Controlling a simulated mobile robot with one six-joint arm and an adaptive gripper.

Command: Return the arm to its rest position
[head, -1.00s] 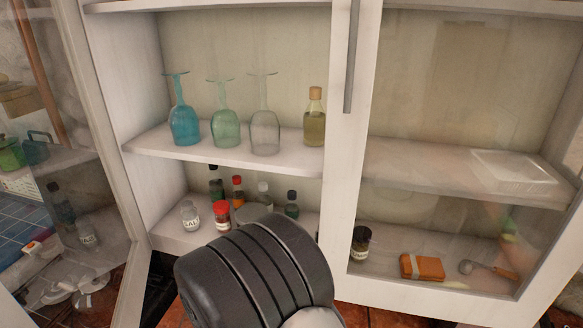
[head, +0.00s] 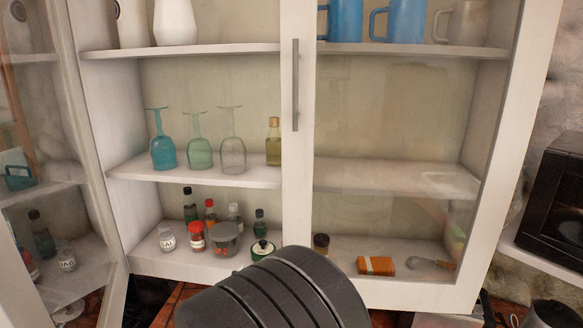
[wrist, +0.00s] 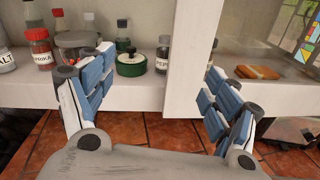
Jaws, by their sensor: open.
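My gripper (wrist: 155,108) shows in the wrist view with its two blue-padded fingers spread wide and nothing between them. It is in front of the cabinet's bottom shelf, with the tiled surface below. In the head view only a dark, rounded link of my arm shows at the bottom middle; the fingers are hidden there. A small green pot with a light lid (wrist: 131,63) stands on the shelf beyond the fingers, and a pepper jar (wrist: 163,54) is right of it. The pot also shows in the head view (head: 262,250), just above my arm.
The cabinet's left glass door (head: 38,190) stands open; the right door (head: 395,190) is shut. Upside-down glasses (head: 198,143) and an oil bottle (head: 273,143) are on the middle shelf. Salt (head: 167,238) and paprika (head: 197,238) jars stand below. A dark microwave (head: 555,200) is at the right.

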